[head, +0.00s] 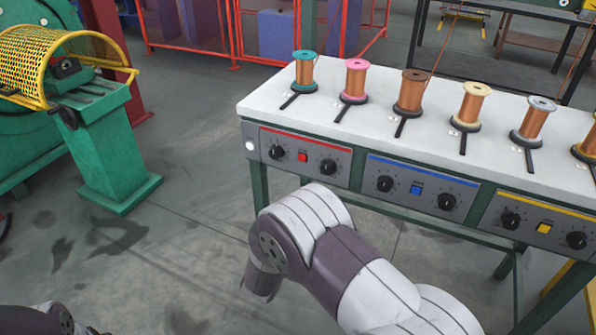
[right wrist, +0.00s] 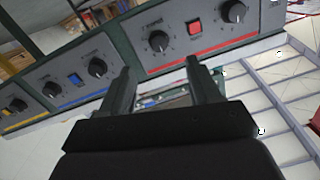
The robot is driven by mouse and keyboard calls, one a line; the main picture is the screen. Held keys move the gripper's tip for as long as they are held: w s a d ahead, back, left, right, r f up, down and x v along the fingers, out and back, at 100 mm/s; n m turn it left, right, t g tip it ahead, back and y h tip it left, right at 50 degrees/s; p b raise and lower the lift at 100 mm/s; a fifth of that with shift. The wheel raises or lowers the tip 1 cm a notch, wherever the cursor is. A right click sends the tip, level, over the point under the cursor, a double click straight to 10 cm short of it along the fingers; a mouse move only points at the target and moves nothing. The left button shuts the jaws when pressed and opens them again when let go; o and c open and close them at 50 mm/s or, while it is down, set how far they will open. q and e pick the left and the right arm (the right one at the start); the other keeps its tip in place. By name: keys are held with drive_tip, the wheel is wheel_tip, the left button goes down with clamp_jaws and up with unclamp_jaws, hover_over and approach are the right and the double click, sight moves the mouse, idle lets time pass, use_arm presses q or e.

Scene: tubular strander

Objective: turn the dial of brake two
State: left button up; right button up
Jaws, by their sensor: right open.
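A bench front carries panels with black dials. The red-striped panel (head: 303,176) has a left dial (head: 277,152) and a right dial (head: 328,166), with a red button between them. The blue-striped panel (head: 416,172) has two dials (head: 385,183) (head: 446,201). Dial labels are too small to read. The right wrist view shows the panels upside down. There my right gripper (right wrist: 160,66) is open and empty, pointing at the bench front. The red panel's inner dial (right wrist: 158,41) lies beyond the fingertips, apart from them. The head view hides this gripper behind my arm. My left gripper is not visible.
Copper spools (head: 411,92) stand in a row on the white bench top (head: 290,120). A yellow-striped panel (head: 520,225) with two dials is at the right. A green machine (head: 110,140) with a yellow mesh guard (head: 45,55) stands left. The floor between is clear.

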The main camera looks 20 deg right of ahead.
sight(326, 170)
drive_tip(key=shift+h, duration=0.3)
drive_tip(key=b+x, duration=0.1)
drive_tip(key=x, duration=0.3)
drive_tip(key=b+x, duration=0.1)
drive_tip(key=x, duration=0.3)
drive_tip(key=b+x, duration=0.2)
drive_tip(key=x, duration=0.2)
drive_tip(key=shift+d+r, duration=0.25)
drive_tip(key=shift+r, duration=0.05)
drive_tip(key=shift+w+d, duration=0.1)
drive_tip(key=shift+d, duration=0.1)
drive_tip(key=shift+r, duration=0.1)
drive_tip(key=c, duration=1)
